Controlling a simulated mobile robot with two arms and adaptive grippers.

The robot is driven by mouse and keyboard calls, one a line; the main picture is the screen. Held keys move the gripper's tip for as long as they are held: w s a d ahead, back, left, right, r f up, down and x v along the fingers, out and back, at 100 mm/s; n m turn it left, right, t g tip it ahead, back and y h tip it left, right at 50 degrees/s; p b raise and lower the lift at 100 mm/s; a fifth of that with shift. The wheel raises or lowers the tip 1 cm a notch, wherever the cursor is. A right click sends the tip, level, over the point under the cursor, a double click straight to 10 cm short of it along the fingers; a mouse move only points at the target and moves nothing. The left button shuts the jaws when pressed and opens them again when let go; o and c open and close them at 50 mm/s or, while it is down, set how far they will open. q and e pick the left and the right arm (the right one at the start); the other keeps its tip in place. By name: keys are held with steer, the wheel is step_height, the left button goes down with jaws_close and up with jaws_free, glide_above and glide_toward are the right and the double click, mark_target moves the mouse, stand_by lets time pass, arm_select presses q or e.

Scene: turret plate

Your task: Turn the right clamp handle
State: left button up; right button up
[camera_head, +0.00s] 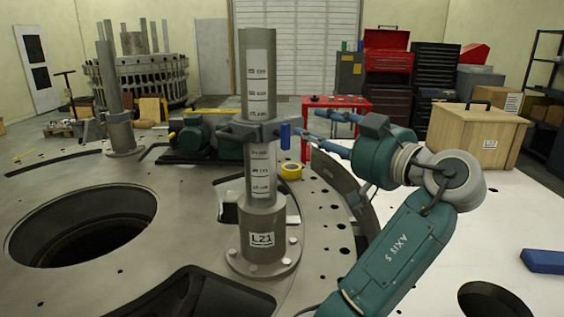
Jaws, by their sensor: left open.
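A grey upright post (258,75) with white label strips stands on a bolted flange marked L21 in the middle of the head view. A grey clamp collar (245,131) is fitted around it at mid-height. A short blue clamp handle (285,136) hangs upright at the collar's right side. Contact with the handle cannot be told. My right gripper is not in view.
The round steel plate has a large hole (82,228) at left. Another post (117,95) stands behind at left. A yellow tape roll (291,172) lies right of the post. A wooden box (476,136) stands at right, and a red cart (337,108) behind.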

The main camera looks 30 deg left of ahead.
mark_target(287, 149)
arm_select(q)
steer(key=w+a+f, duration=0.1)
steer(key=a, duration=0.2)
steer(key=w+a+f+p, duration=0.1)
steer(key=a, duration=0.1)
steer(key=w+a+f, duration=0.1)
steer(key=w+a, duration=0.1)
steer(key=a, duration=0.1)
steer(key=shift+w+a+f, duration=0.1)
steer(key=shift+a+f, duration=0.05)
steer(key=shift+a, duration=0.15)
steer(key=shift+w+a+f+p, duration=0.1)
steer(key=shift+w+a+p, duration=0.15)
steer(key=shift+a+p, duration=0.15)
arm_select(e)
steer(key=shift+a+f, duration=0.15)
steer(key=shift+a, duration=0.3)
arm_select(q)
jaws_close()
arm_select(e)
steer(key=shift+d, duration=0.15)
